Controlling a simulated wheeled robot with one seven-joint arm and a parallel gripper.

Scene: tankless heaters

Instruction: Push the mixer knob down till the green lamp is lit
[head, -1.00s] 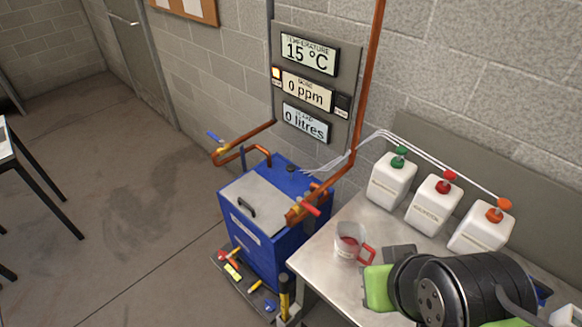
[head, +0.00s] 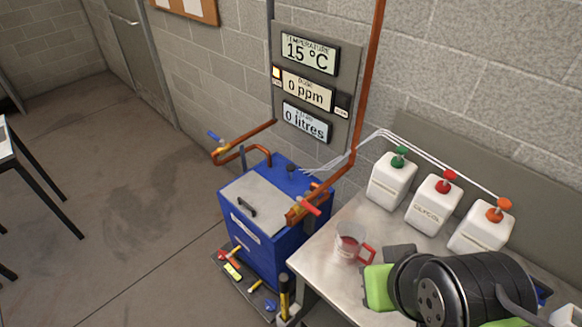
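A blue tank (head: 262,247) with a grey lid stands on the floor against the wall. A small dark knob (head: 289,168) sits on its top at the back; I cannot tell for sure that it is the mixer knob. A lamp (head: 276,72) on the left of the wall panel glows pale yellow, and a lamp (head: 342,100) on the right is dark. I see no lamp lit green. My gripper (head: 378,287), with green parts showing, is over the metal table at the lower right, apart from the tank. My dark arm hides most of it, and its opening is not clear.
Copper pipes (head: 318,198) with valves rise around the tank. Displays read 15 °C, 0 ppm and 0 litres.

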